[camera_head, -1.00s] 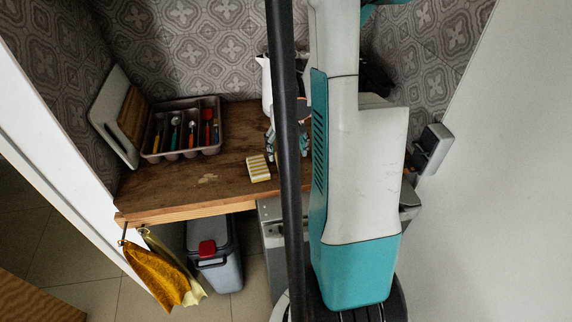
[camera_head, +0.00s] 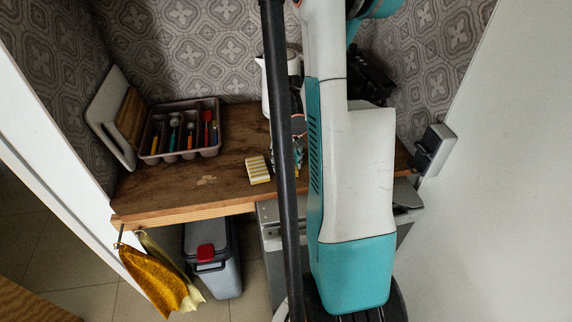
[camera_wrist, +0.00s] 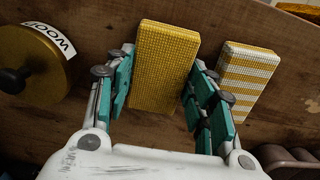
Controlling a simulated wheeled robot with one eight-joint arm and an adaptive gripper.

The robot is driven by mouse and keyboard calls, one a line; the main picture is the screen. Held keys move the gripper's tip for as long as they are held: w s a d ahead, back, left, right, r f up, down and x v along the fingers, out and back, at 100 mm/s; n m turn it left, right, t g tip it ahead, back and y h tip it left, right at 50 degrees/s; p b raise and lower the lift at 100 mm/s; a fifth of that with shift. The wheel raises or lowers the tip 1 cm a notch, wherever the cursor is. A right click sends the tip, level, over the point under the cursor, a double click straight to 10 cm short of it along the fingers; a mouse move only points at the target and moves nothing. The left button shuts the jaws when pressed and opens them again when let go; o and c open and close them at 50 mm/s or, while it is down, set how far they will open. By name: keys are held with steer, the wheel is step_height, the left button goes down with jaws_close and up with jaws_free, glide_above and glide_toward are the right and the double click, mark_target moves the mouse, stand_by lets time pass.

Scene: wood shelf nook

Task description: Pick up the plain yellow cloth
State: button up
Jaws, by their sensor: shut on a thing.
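The plain yellow cloth (camera_wrist: 163,75) is a folded, flat block in the wrist view. My gripper (camera_wrist: 161,66) has its teal fingers on both sides of it and is shut on it. I cannot tell whether the cloth is clear of the wood below. A yellow-and-white striped cloth (camera_wrist: 246,80) lies just to the right, beside my right finger. In the head view the striped cloth (camera_head: 257,169) lies on the wooden shelf (camera_head: 180,194). There, my arm and a dark pole hide the plain cloth and most of my gripper.
A round lidded container (camera_wrist: 38,68) with a lettered label stands left of my gripper. A cutlery tray (camera_head: 182,158) and boards (camera_head: 113,117) stand at the shelf's left. A white jug-like thing (camera_head: 264,84) is behind. Yellow towels (camera_head: 155,277) hang at the front left. A bin (camera_head: 213,260) stands below.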

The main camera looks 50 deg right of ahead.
mark_target(286, 162)
steer(key=shift+r, duration=0.1)
step_height(286, 162, up, 20)
steer(key=p, duration=0.6)
